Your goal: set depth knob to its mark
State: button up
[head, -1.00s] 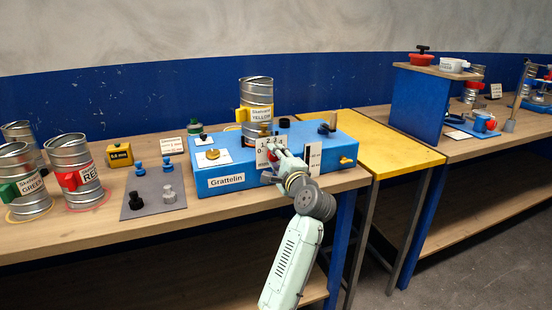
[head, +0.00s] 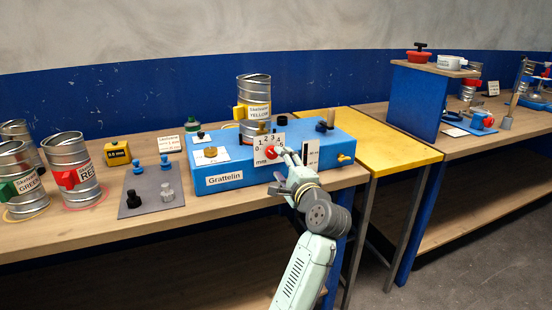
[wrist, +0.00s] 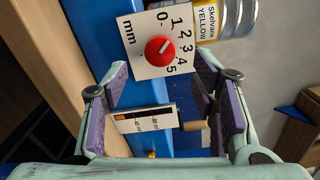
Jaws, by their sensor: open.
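The red depth knob (head: 271,153) sits on a white dial plate (head: 258,159) marked 0 to 5 and mm, on the front of the blue Grattelin box (head: 232,178). In the wrist view the red knob (wrist: 159,49) shows in full, with a pale line on it slanting to the picture's upper right, roughly towards 1 or 2. I cannot make out a separate target mark. My gripper (wrist: 163,76) is open and empty, its fingers spread either side and short of the knob. In the head view my gripper (head: 284,158) is just right of the dial.
A second scale plate (wrist: 145,118) lies between my fingers in the wrist view. The YELLOW can (head: 254,98) stands on the box behind the dial. A grey mat (head: 152,193) with several pegs is left, and a yellow table (head: 385,150) right.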

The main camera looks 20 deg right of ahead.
jog(key=s, duration=0.5)
jog(key=shift+s, duration=0.3)
